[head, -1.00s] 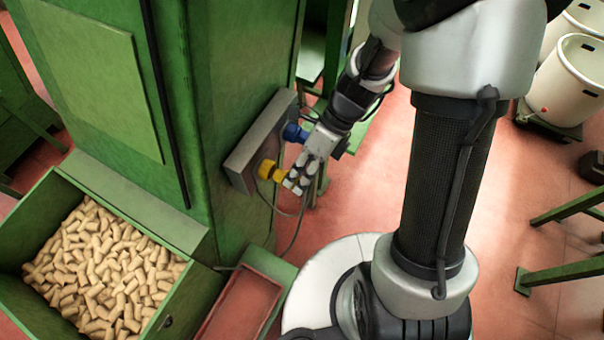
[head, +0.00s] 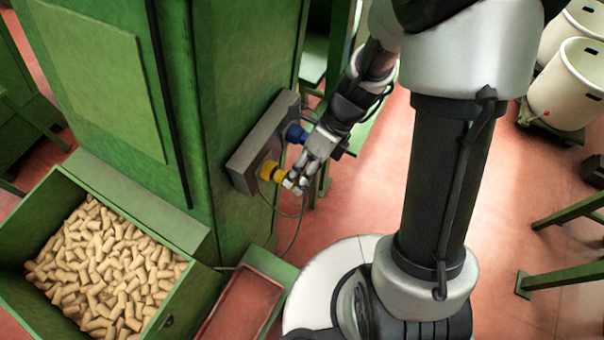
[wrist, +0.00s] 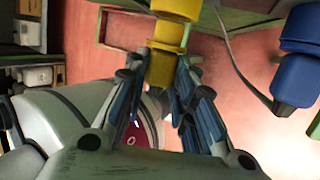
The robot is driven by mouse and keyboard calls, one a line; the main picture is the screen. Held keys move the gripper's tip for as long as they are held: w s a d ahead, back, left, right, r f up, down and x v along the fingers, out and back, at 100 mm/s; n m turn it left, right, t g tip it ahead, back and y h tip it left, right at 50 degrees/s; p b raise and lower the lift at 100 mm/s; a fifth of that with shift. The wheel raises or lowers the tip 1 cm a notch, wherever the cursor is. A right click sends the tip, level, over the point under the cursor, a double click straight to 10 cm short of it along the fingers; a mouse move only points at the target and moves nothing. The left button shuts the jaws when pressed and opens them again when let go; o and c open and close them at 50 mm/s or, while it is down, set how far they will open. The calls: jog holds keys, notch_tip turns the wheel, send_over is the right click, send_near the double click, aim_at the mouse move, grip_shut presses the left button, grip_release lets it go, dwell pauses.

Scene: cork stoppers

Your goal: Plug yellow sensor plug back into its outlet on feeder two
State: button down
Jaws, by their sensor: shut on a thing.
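The yellow sensor plug (head: 268,171) is at the grey outlet panel (head: 243,165) on the side of the green machine. In the wrist view the yellow plug (wrist: 168,50) runs down from the top edge between my fingers. My gripper (head: 291,184) is shut on its narrower outer end; it also shows in the wrist view (wrist: 160,88). I cannot tell how deep the plug sits, as the outlet face is hidden behind it. A blue plug (head: 296,133) is on the same panel above it and shows at the right of the wrist view (wrist: 300,70).
A green bin (head: 190,290) of cork stoppers stands at lower left, beside a reddish tray (head: 240,305). A thin cable hangs below the panel. White tubs (head: 568,85) stand at upper right.

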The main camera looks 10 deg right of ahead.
jog(key=shift+w+a+p, duration=0.75)
jog(key=shift+a, duration=0.25)
dwell(1.9)
jog(key=c, duration=1.2)
grip_release()
jog(key=shift+c, duration=0.2)
jog(key=v, duration=1.2)
jog(key=s+d+r+n+t+h+b, duration=0.2)
jog(key=s+n, duration=0.4)
jog(key=n, duration=0.7)
jog(key=s+d+r+n+t+h+b, duration=0.2)
jog(key=s+r+n+t, duration=0.3)
jog(key=n, duration=0.8)
notch_tip(320, 180, up, 2)
jog(key=shift+s+d+r+t+h, duration=0.1)
jog(key=shift+s+d+t+h, duration=0.3)
jog(key=shift+s+h, duration=0.6)
